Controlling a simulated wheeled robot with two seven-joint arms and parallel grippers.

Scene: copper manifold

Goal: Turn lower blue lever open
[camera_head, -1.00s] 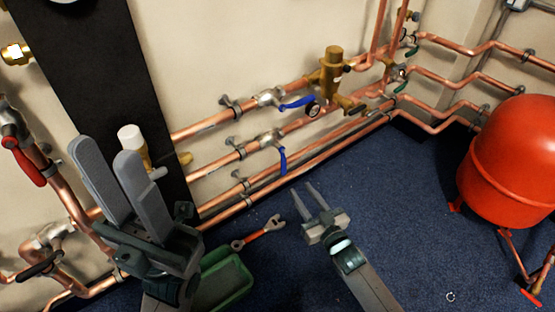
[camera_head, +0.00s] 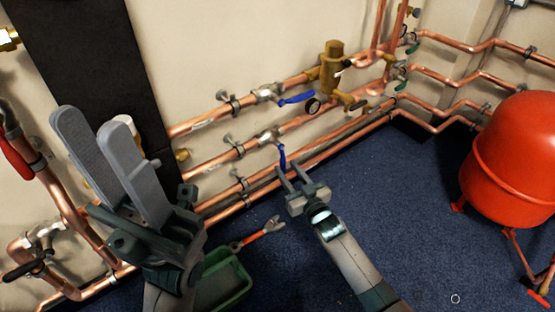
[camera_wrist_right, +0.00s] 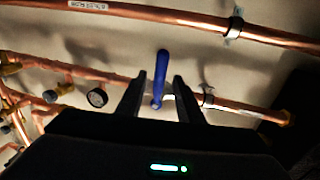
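The lower blue lever (camera_head: 282,157) hangs down from its valve (camera_head: 268,136) on the lower of the two valved copper pipes. My right gripper (camera_head: 287,175) is open, its fingertips just below and beside the lever in the head view. In the right wrist view the blue lever (camera_wrist_right: 159,80) stands between the two open fingers (camera_wrist_right: 160,85); I cannot tell whether they touch it. The upper blue lever (camera_head: 296,98) points to the right on the pipe above. My left gripper (camera_head: 90,125) is open and empty in front of the dark panel at the left.
A pressure gauge (camera_head: 313,106) and a brass fitting (camera_head: 331,70) sit right of the levers. A red tank (camera_head: 515,160) stands at the right. An orange-handled wrench (camera_head: 258,234) and a green tray (camera_head: 225,285) lie on the blue floor.

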